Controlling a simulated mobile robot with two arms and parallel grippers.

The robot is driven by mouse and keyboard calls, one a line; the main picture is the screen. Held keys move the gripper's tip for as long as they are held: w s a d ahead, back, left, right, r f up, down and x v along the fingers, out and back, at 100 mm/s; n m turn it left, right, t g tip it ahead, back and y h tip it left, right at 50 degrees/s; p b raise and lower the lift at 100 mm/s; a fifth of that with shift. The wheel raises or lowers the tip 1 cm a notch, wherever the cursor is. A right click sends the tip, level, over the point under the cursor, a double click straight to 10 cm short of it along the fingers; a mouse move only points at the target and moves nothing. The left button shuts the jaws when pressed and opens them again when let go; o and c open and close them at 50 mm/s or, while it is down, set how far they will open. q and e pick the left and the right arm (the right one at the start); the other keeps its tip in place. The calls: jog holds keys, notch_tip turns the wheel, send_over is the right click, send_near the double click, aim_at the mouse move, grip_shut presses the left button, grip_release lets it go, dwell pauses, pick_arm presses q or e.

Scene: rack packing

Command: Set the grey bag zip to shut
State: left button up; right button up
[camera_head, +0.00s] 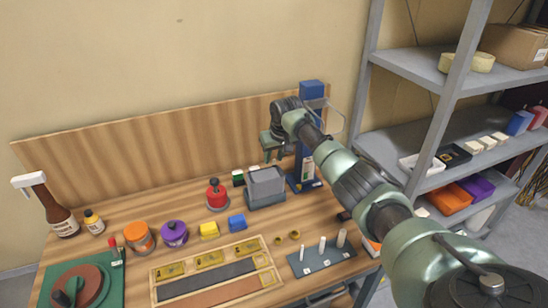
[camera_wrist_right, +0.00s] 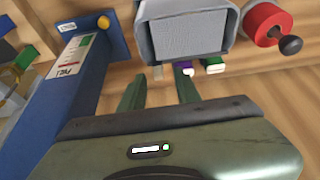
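The grey bag (camera_head: 266,187) stands on the wooden table, box-like, with a lighter grey upper part. In the right wrist view it (camera_wrist_right: 187,32) is at the top middle. I cannot make out its zip or whether that is open. My right gripper (camera_head: 272,150) is above and behind the bag, fingers pointing down. In the wrist view its two green fingers (camera_wrist_right: 160,85) are apart with bare wood between them, so it is open and empty. Its fingertips look apart from the bag. My left gripper is not in view.
A blue post (camera_head: 307,150) stands close to the right of the bag. A metal shelf (camera_head: 440,62) is at right.

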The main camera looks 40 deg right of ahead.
jog(key=shift+r, duration=0.1)
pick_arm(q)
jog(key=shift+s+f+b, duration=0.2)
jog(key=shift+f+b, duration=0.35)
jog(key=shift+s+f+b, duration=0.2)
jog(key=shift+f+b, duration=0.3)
pick_arm(e)
jog(key=v, duration=0.7)
jog(key=shift+s+r, duration=0.2)
jog(key=shift+r, duration=0.05)
